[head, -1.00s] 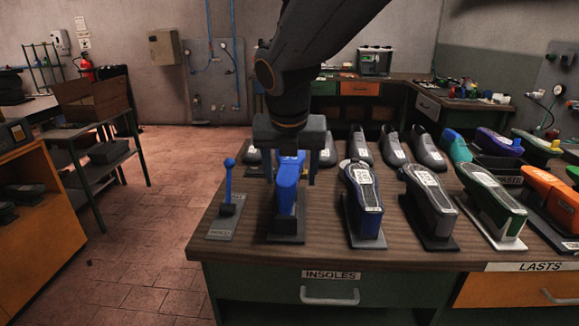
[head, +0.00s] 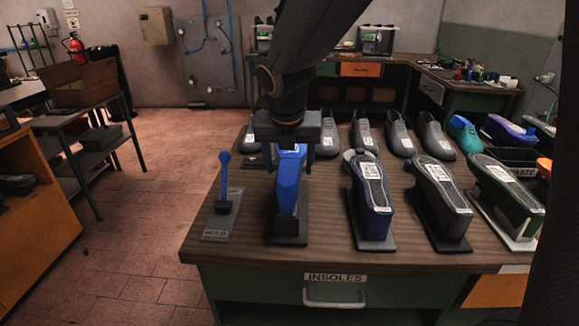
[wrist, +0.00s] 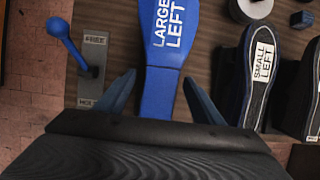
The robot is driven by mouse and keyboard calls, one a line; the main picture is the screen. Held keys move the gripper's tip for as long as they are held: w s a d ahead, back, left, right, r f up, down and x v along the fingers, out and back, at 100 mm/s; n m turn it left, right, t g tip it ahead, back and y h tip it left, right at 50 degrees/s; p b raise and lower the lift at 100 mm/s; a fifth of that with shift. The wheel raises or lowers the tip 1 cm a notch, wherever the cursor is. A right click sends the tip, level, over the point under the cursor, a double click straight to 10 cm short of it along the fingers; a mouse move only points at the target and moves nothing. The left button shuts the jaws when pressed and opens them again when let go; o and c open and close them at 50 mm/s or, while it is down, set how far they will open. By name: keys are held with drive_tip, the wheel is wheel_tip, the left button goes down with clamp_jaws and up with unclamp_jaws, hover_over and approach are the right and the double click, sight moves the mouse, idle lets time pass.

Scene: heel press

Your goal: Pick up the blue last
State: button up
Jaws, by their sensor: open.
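The blue last (head: 287,190) stands on a dark base at the front left of the wooden bench. In the wrist view the blue last (wrist: 172,70) has white "LARGE LEFT" lettering on its top face. My gripper (head: 291,160) is above its rear part, with one finger on each side. In the wrist view my gripper (wrist: 160,82) is open, and the last lies between the spread fingers. Gaps show at both sides, so it is not gripped. The last's near end is hidden behind the gripper body in the wrist view.
A blue-knobbed lever (head: 225,185) on a grey plate stands close left of the last. A navy shoe labelled "SMALL LEFT" (wrist: 262,70) is to the right, with dark (head: 441,190) and green-trimmed (head: 507,190) ones beyond. Grey shoes stand behind.

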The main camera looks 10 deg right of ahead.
drive_tip(key=shift+x, duration=1.55)
drive_tip(key=shift+w, duration=0.1)
drive_tip(key=c, duration=1)
drive_tip(key=shift+r, duration=0.1)
drive_tip(key=shift+c, duration=1.4)
drive_tip(key=shift+r, duration=0.15)
